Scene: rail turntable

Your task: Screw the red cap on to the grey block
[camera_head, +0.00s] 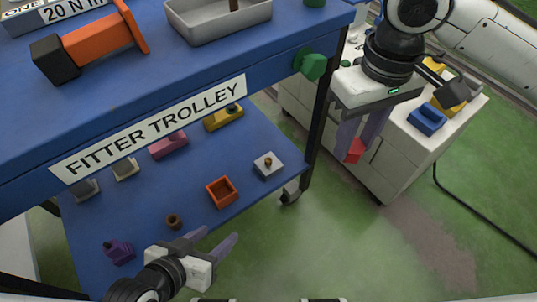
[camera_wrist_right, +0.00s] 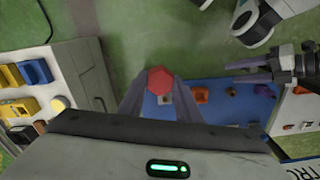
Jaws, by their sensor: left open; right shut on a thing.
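The red cap (camera_head: 354,151) is held between the fingertips of my right gripper (camera_head: 357,145), which is shut on it above the green floor, right of the trolley. In the right wrist view the cap (camera_wrist_right: 160,81) shows as a red hexagon between the fingertips. The grey block (camera_head: 268,165), pale with a brown stud on top, sits upright at the right end of the trolley's lower shelf; it is partly visible in the right wrist view (camera_wrist_right: 165,99). The cap is apart from it. My left gripper (camera_head: 221,236) is open and empty, near the lower shelf's front edge.
The blue lower shelf (camera_head: 205,182) also holds an orange open box (camera_head: 221,192), a brown ring (camera_head: 174,221), a purple part (camera_head: 118,251) and several blocks. The trolley's upper deck (camera_head: 180,84) overhangs its back. A white cabinet (camera_head: 365,170) stands right. A black trolley leg (camera_head: 318,135) rises between.

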